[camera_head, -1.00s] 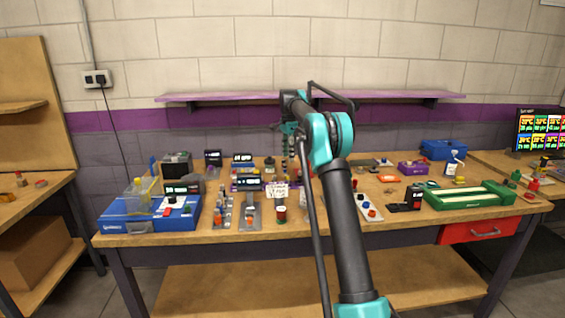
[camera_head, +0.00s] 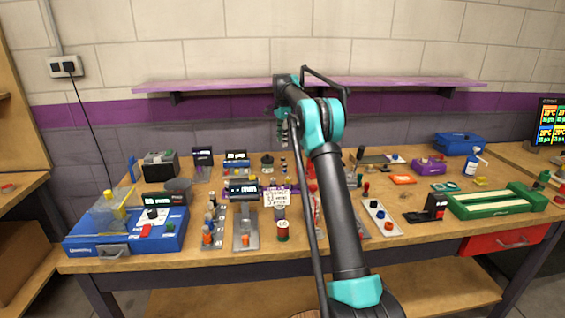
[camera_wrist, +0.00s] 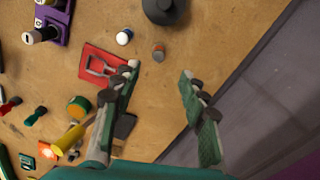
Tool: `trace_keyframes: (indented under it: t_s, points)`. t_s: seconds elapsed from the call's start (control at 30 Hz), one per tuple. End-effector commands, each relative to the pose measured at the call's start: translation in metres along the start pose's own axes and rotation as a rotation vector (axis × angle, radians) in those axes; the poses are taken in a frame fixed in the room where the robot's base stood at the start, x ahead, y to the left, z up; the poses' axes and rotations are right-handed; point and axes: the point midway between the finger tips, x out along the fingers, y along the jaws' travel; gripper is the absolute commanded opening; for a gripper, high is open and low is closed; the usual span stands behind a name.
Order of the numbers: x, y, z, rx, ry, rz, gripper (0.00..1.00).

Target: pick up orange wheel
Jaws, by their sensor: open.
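My gripper (camera_wrist: 160,70) is open and empty above the wooden bench in the wrist view; it also shows in the head view (camera_head: 284,132) above the back of the bench. A small round green piece with an orange face (camera_wrist: 78,107) lies left of the left finger, apart from it. I cannot tell whether this is the orange wheel. A small brown-grey cylinder (camera_wrist: 158,52) stands just beyond the fingertips. No orange wheel can be made out for certain in the head view, where my arm hides part of the bench.
A red plate with a metal handle (camera_wrist: 103,66) lies beside the left finger. A white-topped bottle (camera_wrist: 124,37) and a dark round object (camera_wrist: 166,8) stand beyond. The bench edge runs along the right. A blue case (camera_head: 128,238) and green tray (camera_head: 497,203) occupy the bench's ends.

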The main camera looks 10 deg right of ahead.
Motion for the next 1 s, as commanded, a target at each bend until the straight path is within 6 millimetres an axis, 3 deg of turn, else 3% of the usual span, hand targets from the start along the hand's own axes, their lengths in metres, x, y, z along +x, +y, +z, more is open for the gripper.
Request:
trace_keyframes:
  t_s: [0.23,0.53,0.8,1.0]
  points:
    - [0.042,0.0,0.0,0.0,0.0,0.0,0.43]
    - [0.064,0.001,-0.002,0.0,0.0,0.0,0.43]
    - [0.101,0.001,-0.004,0.0,0.0,0.0,0.43]
    - [0.107,0.001,-0.004,0.0,0.0,0.0,0.43]
